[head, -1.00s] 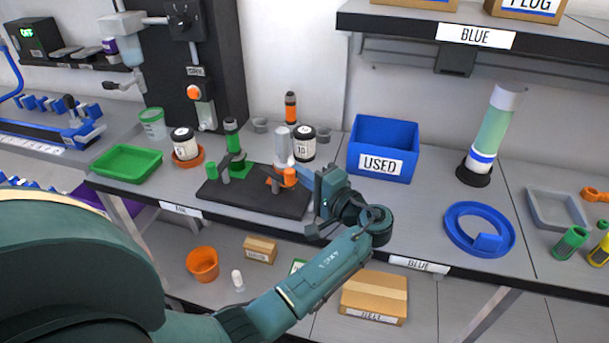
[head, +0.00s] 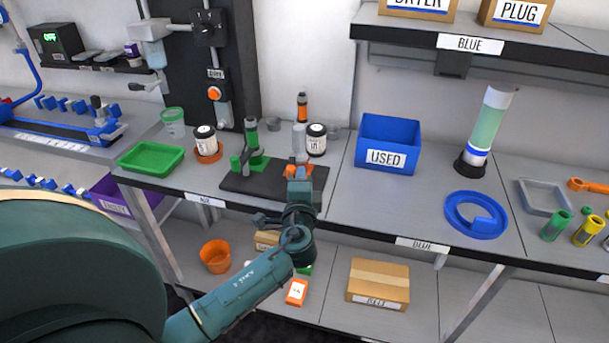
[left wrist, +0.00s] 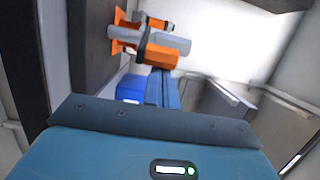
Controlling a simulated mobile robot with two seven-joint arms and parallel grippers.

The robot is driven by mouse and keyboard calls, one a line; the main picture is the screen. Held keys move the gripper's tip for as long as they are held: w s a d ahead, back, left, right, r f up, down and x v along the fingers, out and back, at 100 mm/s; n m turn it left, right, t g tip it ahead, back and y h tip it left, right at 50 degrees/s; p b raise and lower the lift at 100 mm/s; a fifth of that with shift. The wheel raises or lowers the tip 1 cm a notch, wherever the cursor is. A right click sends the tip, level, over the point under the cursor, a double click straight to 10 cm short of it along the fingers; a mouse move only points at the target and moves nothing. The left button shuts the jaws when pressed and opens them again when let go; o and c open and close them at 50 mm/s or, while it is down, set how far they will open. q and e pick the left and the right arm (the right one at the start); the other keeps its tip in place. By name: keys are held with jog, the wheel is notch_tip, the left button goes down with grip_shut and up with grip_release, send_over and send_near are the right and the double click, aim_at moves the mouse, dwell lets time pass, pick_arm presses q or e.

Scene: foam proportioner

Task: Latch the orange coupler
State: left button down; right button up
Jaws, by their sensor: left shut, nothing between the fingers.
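The orange coupler (head: 291,170) stands at the right end of a black base plate (head: 240,182) on the bench, with a light grey cylinder (head: 299,138) above it. My left gripper (head: 298,176) is in front of the coupler and partly hides it. In the left wrist view the orange coupler (left wrist: 160,55) shows with a grey cylinder and a dark lever-like part across it. The shut, empty fingers (left wrist: 162,80) point at its lower orange part; I cannot tell whether they touch it. My right gripper is not in view.
A green coupler (head: 251,145) stands on the left of the plate. A white jar (head: 317,140) is close behind the orange coupler. A blue USED bin (head: 388,145) stands to the right, with clear bench in front of it.

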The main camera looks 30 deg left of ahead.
pick_arm(q)
jog(key=shift+s+a+m+t+h, duration=0.2)
jog(key=shift+m+t+h, duration=0.15)
jog(key=shift+h, duration=0.15)
jog(key=shift+s+a+m+t+h, duration=0.15)
jog(key=shift+m+t+h, duration=0.15)
jog(key=shift+h, duration=0.2)
jog(key=shift+a, duration=0.15)
jog(key=shift+s+a, duration=0.15)
jog(key=shift+s, duration=0.05)
jog(key=shift+w, duration=0.1)
